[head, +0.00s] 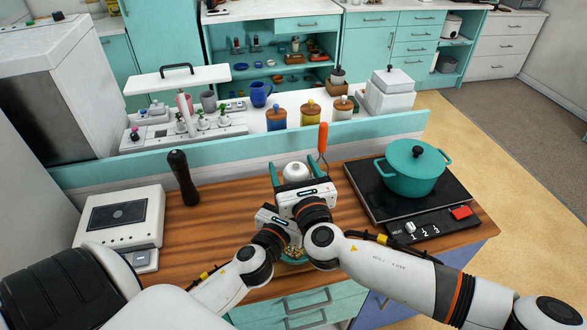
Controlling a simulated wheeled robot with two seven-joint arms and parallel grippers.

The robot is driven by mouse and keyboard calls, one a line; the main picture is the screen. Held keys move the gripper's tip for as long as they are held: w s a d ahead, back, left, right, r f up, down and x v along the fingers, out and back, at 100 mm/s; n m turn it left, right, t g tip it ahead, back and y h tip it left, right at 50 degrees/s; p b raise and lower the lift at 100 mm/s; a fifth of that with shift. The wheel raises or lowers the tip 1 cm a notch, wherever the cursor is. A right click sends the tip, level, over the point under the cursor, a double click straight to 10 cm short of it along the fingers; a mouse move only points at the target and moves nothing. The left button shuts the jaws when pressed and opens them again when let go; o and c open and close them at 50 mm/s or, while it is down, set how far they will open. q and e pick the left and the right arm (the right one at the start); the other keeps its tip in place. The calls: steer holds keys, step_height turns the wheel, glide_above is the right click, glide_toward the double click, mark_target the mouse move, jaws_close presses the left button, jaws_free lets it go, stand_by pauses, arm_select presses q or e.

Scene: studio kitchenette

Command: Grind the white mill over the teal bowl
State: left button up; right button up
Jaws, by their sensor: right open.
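The white mill (296,172) stands upright near the middle of the wooden counter; only its rounded white top shows. My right gripper (293,168) is open, with its two teal fingers on either side of the mill's top; I cannot tell whether they touch it. My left gripper (272,217) is just in front and to the left, and its fingers are hidden, so its state cannot be told. The teal bowl (294,262) is mostly hidden below my wrists near the counter's front edge; some pale contents show in it.
A dark mill (182,177) stands left on the counter (222,207), beside a white scale-like device (118,222). A teal pot (412,168) sits on the black hob (365,188) at right. An orange-handled utensil (323,140) is behind. A raised ledge with jars (310,112) bounds the back.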

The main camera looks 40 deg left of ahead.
steer(key=shift+c, duration=0.5)
steer(key=c, duration=0.9)
steer(key=shift+w+d+m+t+h, duration=0.1)
steer(key=shift+d+m+t+h, duration=0.05)
steer(key=shift+m+t+h, duration=1.45)
steer(key=o, duration=1)
steer(key=shift+d, duration=0.1)
steer(key=v, duration=1.2)
steer(key=shift+r, duration=0.1)
